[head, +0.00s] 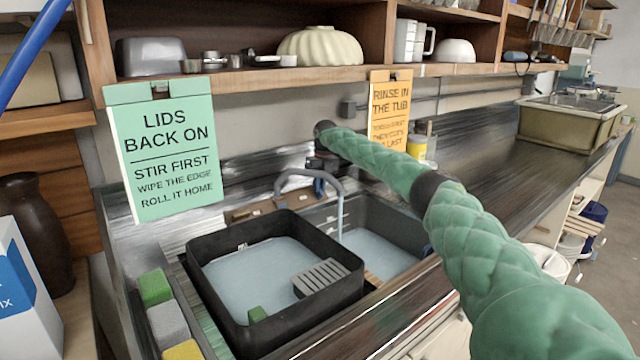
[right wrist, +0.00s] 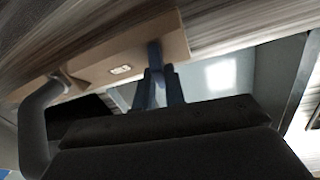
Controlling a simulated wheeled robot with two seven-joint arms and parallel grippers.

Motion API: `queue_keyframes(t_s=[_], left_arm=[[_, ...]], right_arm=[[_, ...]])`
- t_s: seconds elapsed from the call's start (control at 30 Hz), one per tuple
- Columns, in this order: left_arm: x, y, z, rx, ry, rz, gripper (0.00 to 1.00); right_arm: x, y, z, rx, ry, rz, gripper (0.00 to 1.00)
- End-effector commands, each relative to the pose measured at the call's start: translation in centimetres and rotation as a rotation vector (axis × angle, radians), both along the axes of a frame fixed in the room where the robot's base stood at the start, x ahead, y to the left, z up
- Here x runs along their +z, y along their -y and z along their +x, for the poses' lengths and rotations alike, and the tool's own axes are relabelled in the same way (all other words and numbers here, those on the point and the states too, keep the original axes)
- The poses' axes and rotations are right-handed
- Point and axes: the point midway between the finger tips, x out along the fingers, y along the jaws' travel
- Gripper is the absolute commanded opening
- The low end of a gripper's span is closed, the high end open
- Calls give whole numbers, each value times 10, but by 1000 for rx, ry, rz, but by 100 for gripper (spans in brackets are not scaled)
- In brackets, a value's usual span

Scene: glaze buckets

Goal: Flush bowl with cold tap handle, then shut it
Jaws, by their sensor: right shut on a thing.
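The tap (head: 300,175) has a grey curved spout over the sink. A pale stream (head: 340,215), seemingly running water, drops from its end into the right basin (head: 385,250), where water stands. A black square tub (head: 215,325) to the left also holds water. My left gripper is not in view.
Several sponges (head: 170,322) line the left edge. A green sign (head: 163,150) and an orange sign (head: 390,105) hang behind.

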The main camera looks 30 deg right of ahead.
Motion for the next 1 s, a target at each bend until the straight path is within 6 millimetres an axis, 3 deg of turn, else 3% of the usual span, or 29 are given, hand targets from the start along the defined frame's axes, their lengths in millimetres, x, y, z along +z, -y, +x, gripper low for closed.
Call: queue_keyframes(t_s=[0.2,0.53,0.57,0.67,1.0], left_arm=[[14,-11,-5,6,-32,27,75],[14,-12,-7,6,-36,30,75],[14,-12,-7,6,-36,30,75],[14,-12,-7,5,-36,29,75],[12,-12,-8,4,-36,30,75]], right_arm=[[2,-2,0,154,9,-113,0],[1,-2,0,170,11,-127,0],[1,-2,0,170,11,-127,16],[1,-2,0,170,11,-126,34],[4,-2,0,170,11,-125,34]])
